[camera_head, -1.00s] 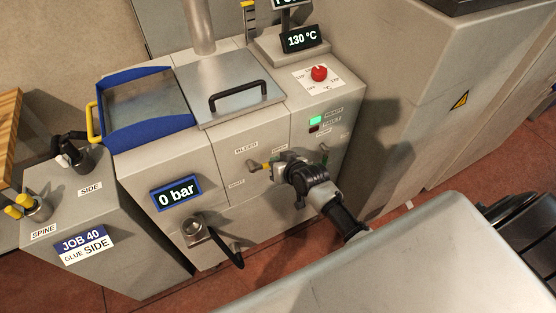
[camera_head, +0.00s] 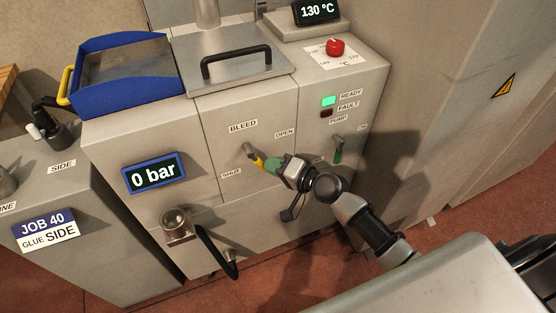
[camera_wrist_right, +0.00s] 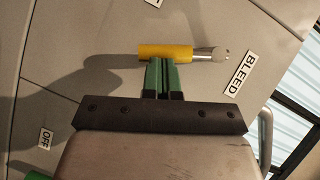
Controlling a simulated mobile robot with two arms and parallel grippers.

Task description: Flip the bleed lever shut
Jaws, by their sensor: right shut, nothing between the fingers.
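The bleed lever (camera_head: 257,160) has a metal pivot and a yellow handle on the machine's front, below the BLEED label (camera_head: 243,126). It points down and right from its pivot, between the OPEN label (camera_head: 284,133) and the SHUT label (camera_head: 231,173). My right gripper (camera_head: 270,165) is shut and empty, its green fingers at the handle's right side. In the right wrist view the closed fingertips (camera_wrist_right: 161,62) are right at the yellow handle (camera_wrist_right: 165,51); whether they touch it I cannot tell. My left gripper is not in view.
A pump lever (camera_head: 338,153) with a green handle stands close to the right of my gripper. A black crank handle (camera_head: 217,252) juts out below left. The display (camera_head: 154,173) reads 0 bar, and the green READY light (camera_head: 329,101) is lit.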

